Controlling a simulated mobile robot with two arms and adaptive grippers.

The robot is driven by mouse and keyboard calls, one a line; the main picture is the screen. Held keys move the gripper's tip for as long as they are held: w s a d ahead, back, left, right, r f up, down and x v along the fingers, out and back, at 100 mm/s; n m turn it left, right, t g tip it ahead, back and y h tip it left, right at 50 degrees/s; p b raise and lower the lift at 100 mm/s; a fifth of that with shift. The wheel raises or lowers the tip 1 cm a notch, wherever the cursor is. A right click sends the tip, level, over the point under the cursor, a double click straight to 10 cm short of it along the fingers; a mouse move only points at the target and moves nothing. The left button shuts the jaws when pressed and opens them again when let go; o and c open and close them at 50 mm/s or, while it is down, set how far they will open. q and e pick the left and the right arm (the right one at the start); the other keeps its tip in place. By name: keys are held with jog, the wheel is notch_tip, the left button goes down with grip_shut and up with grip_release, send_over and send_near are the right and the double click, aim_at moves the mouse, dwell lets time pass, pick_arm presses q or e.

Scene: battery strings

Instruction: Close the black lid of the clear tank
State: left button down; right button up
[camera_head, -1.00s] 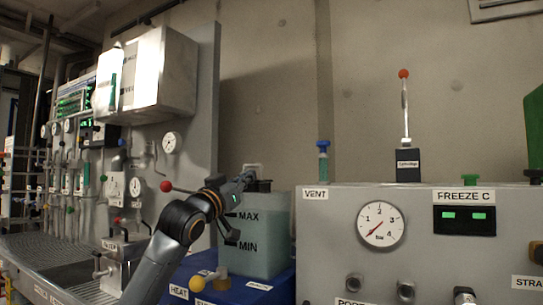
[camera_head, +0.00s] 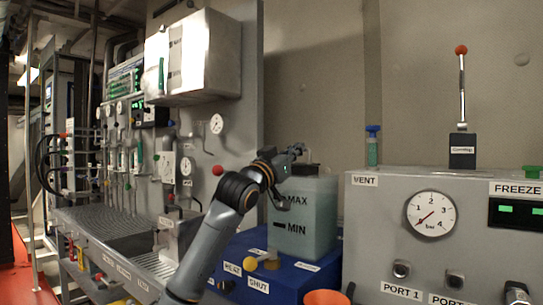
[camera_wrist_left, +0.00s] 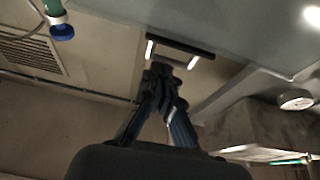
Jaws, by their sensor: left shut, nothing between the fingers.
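The clear tank (camera_head: 312,225) is a pale green box with MAX and MIN marks, standing on a blue base. A black piece, apparently its lid or cap (camera_head: 306,169), shows at its top, partly behind my gripper; I cannot tell its angle. My left gripper (camera_head: 292,153) is shut and empty at the tank's upper left edge. In the left wrist view its fingertips (camera_wrist_left: 162,72) are together, just below a dark bar with two pale legs (camera_wrist_left: 180,47); I cannot tell whether they touch. My right gripper is not in view.
The blue base (camera_head: 240,246) carries a yellow knob (camera_head: 250,262). A grey panel with a gauge (camera_head: 431,214) stands close on the right. A red ball knob (camera_head: 218,170) is left of my wrist. An orange object (camera_head: 327,297) shows at the bottom edge.

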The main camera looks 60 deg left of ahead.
pick_arm(q)
jog(key=shift+s+r+p, duration=0.15)
jog(key=shift+r+p, duration=0.25)
jog(key=shift+r, duration=0.1)
jog(key=shift+s+d+f, duration=0.1)
jog(key=shift+s+f, duration=0.05)
jog(key=shift+f, duration=0.05)
jog(key=b+v, duration=0.5)
jog(key=v, duration=0.4)
jog(key=shift+s, duration=0.35)
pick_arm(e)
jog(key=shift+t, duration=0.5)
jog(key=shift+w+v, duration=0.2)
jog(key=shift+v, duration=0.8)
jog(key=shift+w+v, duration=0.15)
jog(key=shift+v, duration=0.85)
pick_arm(q)
jog(key=shift+r, duration=0.1)
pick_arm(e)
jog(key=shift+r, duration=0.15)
